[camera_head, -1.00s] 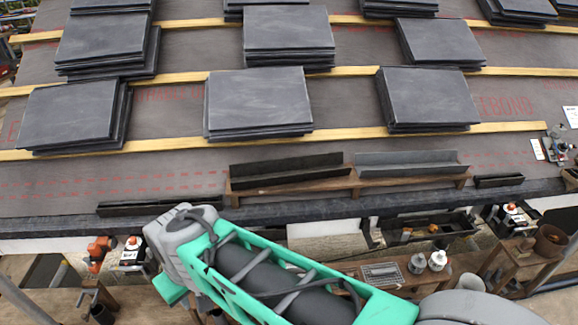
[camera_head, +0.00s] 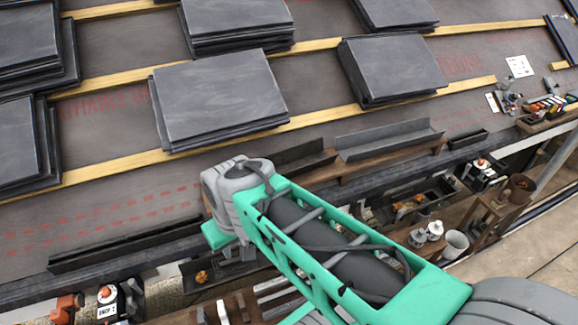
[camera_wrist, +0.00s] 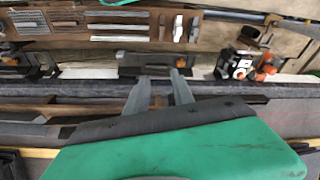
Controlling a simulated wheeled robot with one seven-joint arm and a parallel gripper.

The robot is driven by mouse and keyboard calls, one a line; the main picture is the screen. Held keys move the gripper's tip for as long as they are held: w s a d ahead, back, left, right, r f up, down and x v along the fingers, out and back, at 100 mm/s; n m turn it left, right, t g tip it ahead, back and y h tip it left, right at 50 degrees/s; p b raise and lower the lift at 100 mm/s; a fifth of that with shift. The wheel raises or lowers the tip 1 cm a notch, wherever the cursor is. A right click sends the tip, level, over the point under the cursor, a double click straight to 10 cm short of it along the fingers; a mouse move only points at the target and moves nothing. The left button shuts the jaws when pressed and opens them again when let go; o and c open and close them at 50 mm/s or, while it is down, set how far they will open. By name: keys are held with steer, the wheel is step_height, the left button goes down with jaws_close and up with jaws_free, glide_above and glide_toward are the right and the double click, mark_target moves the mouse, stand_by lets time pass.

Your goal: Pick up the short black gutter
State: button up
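The short black gutter (camera_head: 467,139) lies on the roof's lower edge at the right of the head view, right of the grey gutter (camera_head: 390,140). A dark gutter (camera_head: 302,158) sits beside the grey one on a wooden support, partly hidden by my arm. A long black gutter (camera_head: 125,245) lies along the roof edge at the lower left. My gripper is well left of the short gutter, and my arm mostly hides it in the head view. In the wrist view my gripper (camera_wrist: 160,82) has its two fingers apart with nothing held between them.
Slate stacks (camera_head: 220,95) stand on the roof between wooden battens (camera_head: 445,88). Bare underlay lies above the long gutter.

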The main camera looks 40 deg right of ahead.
steer(key=w+d+r+n+y, duration=0.15)
steer(key=w+d+n, duration=0.25)
steer(key=w, duration=0.6)
steer(key=n+t+y, duration=0.1)
steer(key=n+y, duration=0.2)
steer(key=n, duration=0.9)
glide_above(280, 175)
steer(key=s+d, duration=0.2)
step_height(280, 175, down, 9)
steer(key=shift+n+h, duration=0.25)
steer(key=shift+n, duration=0.05)
steer(key=x, duration=0.2)
steer(key=b+x, duration=0.1)
steer(key=x, duration=0.2)
steer(key=b+x, duration=0.1)
steer(key=x, duration=0.1)
steer(key=shift+w+d+f, duration=0.15)
steer(key=shift+d+f, duration=0.1)
steer(key=shift+f, duration=0.05)
steer(key=shift+w+a+f, duration=0.1)
steer(key=shift+w+f, duration=0.05)
steer(key=shift+f, duration=0.2)
steer(key=shift+r, duration=0.1)
jaws_close()
